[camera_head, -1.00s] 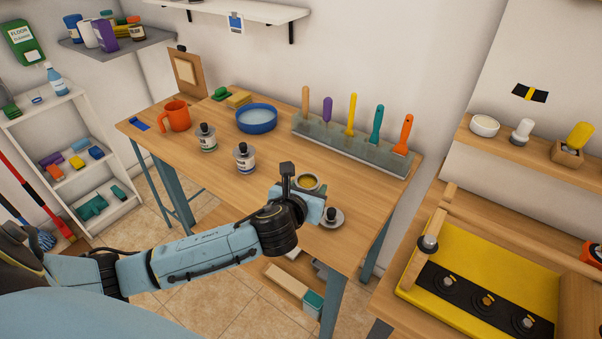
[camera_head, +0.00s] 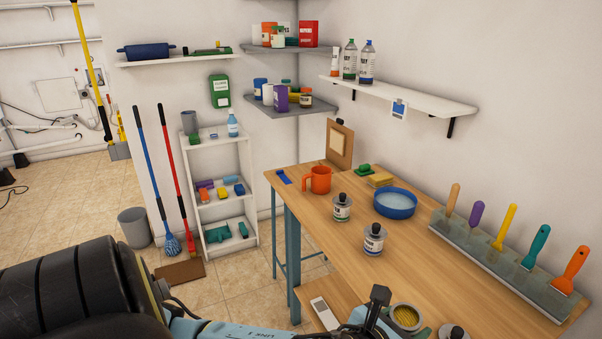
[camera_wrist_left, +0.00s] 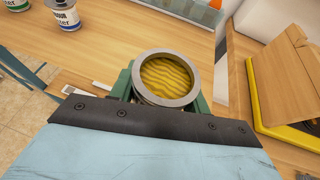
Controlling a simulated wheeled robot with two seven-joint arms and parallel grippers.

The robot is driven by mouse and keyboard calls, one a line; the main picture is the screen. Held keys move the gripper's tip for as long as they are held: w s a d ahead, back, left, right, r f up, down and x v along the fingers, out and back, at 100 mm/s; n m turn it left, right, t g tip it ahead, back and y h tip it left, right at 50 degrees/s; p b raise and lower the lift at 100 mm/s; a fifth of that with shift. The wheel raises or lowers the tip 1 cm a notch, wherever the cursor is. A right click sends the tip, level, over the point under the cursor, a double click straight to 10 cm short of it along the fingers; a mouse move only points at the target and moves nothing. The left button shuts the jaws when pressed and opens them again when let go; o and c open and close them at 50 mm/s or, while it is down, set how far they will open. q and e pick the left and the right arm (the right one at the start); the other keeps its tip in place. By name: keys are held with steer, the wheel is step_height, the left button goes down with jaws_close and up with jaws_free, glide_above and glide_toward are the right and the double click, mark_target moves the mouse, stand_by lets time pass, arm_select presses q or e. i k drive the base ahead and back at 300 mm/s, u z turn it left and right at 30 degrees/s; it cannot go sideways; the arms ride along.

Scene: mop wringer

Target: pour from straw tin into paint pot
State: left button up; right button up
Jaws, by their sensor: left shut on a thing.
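My left gripper (camera_wrist_left: 163,98) is shut on the straw tin (camera_wrist_left: 137,91), an open round tin with a grey rim and ridged straw-yellow contents. In the head view the tin (camera_head: 406,318) shows at the bottom edge, near the table's front, looking roughly upright. Two white labelled pots with dark knobbed tops, one nearer (camera_head: 373,242) and one farther (camera_head: 341,209), stand on the table behind it. A grey lid-like thing with a dark knob (camera_head: 452,332) is partly cut off beside the tin. I cannot tell which is the paint pot. My right gripper is out of view.
The wooden table (camera_head: 440,275) also bears an orange mug (camera_head: 317,180), a blue basin (camera_head: 395,204), sponges (camera_head: 380,180) and a rack of upright scrapers (camera_head: 500,262). The table's middle is clear. A white shelf unit (camera_head: 219,200) stands to the left.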

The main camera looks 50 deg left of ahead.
mark_target(321, 176)
steer(key=u, duration=2.55)
steer(key=i, duration=2.6)
steer(key=z, duration=1.95)
